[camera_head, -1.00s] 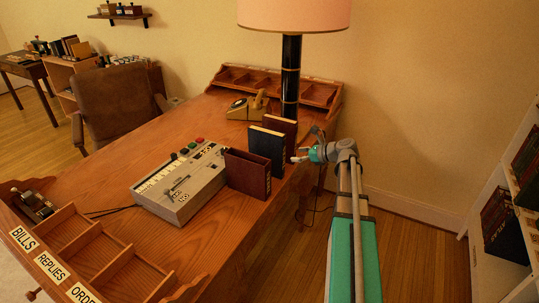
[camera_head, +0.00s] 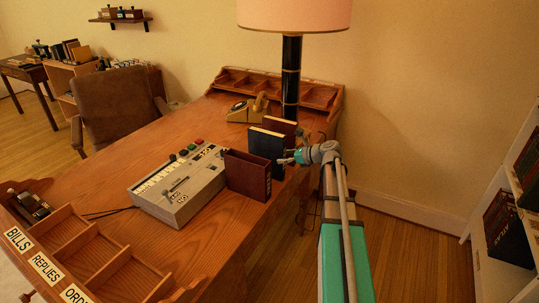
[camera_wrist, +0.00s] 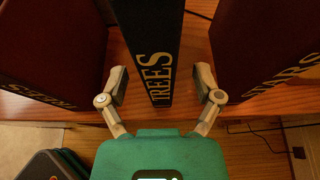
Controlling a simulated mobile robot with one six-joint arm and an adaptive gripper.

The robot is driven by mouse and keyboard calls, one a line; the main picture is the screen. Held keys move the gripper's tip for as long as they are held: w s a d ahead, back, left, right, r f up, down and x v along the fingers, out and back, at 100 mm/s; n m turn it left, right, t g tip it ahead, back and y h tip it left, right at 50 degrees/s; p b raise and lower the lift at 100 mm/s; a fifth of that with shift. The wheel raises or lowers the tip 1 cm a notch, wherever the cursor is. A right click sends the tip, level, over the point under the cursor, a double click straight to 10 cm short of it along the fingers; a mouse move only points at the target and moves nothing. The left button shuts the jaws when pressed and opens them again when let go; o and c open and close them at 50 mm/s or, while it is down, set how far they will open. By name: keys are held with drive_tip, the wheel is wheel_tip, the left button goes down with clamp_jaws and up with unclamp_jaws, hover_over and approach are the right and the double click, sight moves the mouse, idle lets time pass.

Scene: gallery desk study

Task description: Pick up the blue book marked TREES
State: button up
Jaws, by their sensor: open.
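The dark blue book marked TREES (camera_wrist: 156,50) stands upright on the desk, its spine facing my gripper in the wrist view. In the head view the blue book (camera_head: 266,147) stands between two dark red books. My gripper (camera_wrist: 160,88) is open, with one finger on each side of the lower spine. In the head view my gripper (camera_head: 290,160) is at the desk's right edge, beside the books.
A dark red book (camera_wrist: 50,50) stands to the left of the blue one, and another red book (camera_wrist: 265,45) to its right, with narrow gaps. A grey machine (camera_head: 178,185) sits left of the books.

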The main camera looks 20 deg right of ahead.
sight(275, 157)
drive_tip(key=shift+b+x, duration=0.7)
drive_tip(key=shift+x, duration=1.5)
clamp_jaws()
